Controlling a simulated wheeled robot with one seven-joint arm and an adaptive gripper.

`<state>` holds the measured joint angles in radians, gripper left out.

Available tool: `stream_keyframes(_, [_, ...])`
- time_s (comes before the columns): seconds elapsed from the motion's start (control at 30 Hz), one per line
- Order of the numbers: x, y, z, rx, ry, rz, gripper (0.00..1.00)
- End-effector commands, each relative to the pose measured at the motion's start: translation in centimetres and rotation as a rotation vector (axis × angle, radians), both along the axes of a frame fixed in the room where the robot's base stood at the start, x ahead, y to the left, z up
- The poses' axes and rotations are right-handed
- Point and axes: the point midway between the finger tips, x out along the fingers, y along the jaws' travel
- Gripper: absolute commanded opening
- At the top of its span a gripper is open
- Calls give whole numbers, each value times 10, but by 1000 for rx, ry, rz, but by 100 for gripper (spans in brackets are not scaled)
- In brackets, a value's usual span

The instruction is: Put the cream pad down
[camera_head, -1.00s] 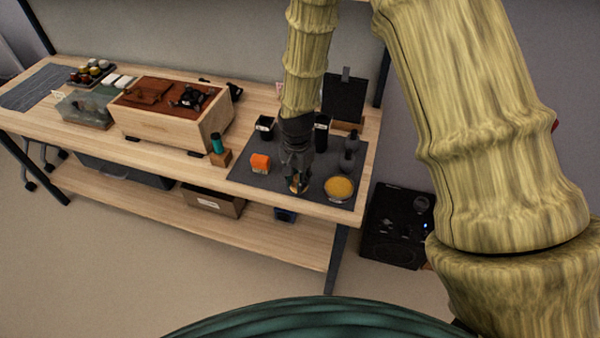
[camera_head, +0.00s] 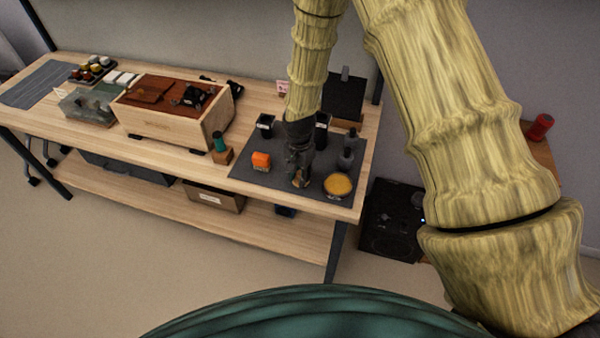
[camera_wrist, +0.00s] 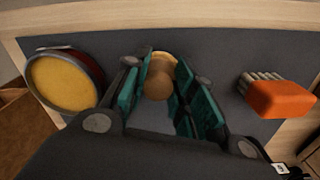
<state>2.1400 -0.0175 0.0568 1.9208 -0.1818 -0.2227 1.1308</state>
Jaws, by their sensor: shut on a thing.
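My gripper (camera_head: 300,181) is low over the dark grey mat (camera_head: 258,176), between an orange block and a round yellow-topped tin. In the wrist view, my gripper (camera_wrist: 161,72) has its green-lined fingers on either side of a tan, round-ended piece (camera_wrist: 158,85) with a paler cream rim (camera_wrist: 164,56) behind it. I take this to be the cream pad, held between the fingers. In the head view it is mostly hidden by the fingers. I cannot tell whether it touches the mat.
The round tin (camera_head: 338,185) stands close right of my gripper, the orange block (camera_head: 261,160) to its left. Dark containers (camera_head: 347,160) stand behind on the right. A wooden box (camera_head: 165,122) is further left. Bare mat lies between these, and the table's front edge is near.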

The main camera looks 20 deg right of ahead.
Motion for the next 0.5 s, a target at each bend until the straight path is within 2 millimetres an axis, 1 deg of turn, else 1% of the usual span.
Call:
stream_keyframes(0.27, [0, 0, -4, 0, 0, 0, 7])
stream_keyframes(0.3, [0, 0, -3, 0, 0, 0, 30])
stream_keyframes(0.37, [0, 0, -3, 0, 0, 0, 41])
stream_keyframes(0.4, [0, 0, -3, 0, 0, 0, 48])
stream_keyframes(0.5, [0, 0, -3, 0, 0, 0, 48])
